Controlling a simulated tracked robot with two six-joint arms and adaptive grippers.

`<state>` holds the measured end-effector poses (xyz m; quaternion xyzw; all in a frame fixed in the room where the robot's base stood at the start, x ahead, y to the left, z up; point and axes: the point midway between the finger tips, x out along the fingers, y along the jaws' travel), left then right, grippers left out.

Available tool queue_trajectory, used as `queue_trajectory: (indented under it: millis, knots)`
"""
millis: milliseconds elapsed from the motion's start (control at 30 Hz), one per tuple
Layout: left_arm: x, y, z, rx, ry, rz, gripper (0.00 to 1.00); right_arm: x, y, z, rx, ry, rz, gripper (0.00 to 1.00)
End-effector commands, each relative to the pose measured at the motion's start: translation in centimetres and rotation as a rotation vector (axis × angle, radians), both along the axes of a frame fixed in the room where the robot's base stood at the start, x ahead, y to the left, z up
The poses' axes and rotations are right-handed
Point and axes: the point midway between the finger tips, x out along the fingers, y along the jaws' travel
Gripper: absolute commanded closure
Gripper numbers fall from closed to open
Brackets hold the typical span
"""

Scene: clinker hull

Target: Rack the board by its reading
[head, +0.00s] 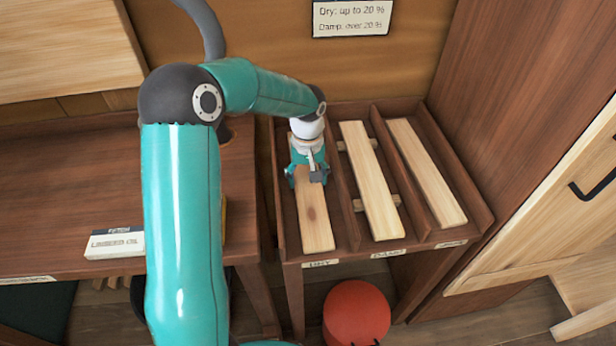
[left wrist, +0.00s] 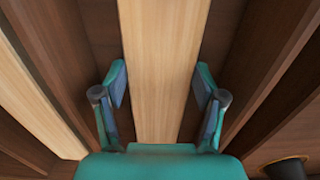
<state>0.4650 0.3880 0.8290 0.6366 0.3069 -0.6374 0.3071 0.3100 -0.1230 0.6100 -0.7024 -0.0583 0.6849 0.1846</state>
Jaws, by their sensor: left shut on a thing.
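A pale board (head: 314,218) with a knot lies in the left compartment of the wooden rack (head: 285,232), above a label reading DRY (head: 320,263). My left gripper (head: 308,178) is over the far half of this board and shut on it, pointing down. In the left wrist view the board (left wrist: 165,60) runs between the two fingers (left wrist: 159,88). The middle compartment, labelled DAMP (head: 388,253), holds another pale board (head: 370,180) on crosspieces. The right compartment holds a third board (head: 426,172); its label is too small to read. My right gripper is out of view.
A wall sign (head: 352,18) reads dry up to 20 %, damp over 20 %. Upright dividers separate the compartments. A linseed oil box (head: 115,244) sits on the bench (head: 60,190) at left. A red round object (head: 356,313) stands below the rack. A cabinet wall bounds the right.

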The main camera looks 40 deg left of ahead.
Motion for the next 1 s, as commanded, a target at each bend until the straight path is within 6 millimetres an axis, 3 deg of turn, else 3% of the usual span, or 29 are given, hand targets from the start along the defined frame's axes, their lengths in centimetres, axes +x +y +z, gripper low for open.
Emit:
queue_trajectory:
  millis: [67, 100, 267, 733, 1000]
  knots:
    - [0.0, 0.0, -0.2, 0.0, 0.0, 0.0, 0.73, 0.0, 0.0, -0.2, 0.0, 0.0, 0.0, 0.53]
    - [0.0, 0.0, -0.2, 0.001, -0.001, 0.0, 0.28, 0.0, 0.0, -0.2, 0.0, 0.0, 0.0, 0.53]
    - [0.0, 0.0, -0.1, 0.0, 0.0, 0.0, 0.01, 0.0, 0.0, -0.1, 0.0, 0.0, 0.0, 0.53]
    - [0.1, 0.0, 0.5, 0.001, -0.002, -0.001, 0.0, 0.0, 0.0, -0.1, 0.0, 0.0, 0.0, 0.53]
    - [0.2, 0.0, 4.8, 0.002, -0.005, -0.001, 0.0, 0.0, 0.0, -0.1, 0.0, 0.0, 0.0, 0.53]
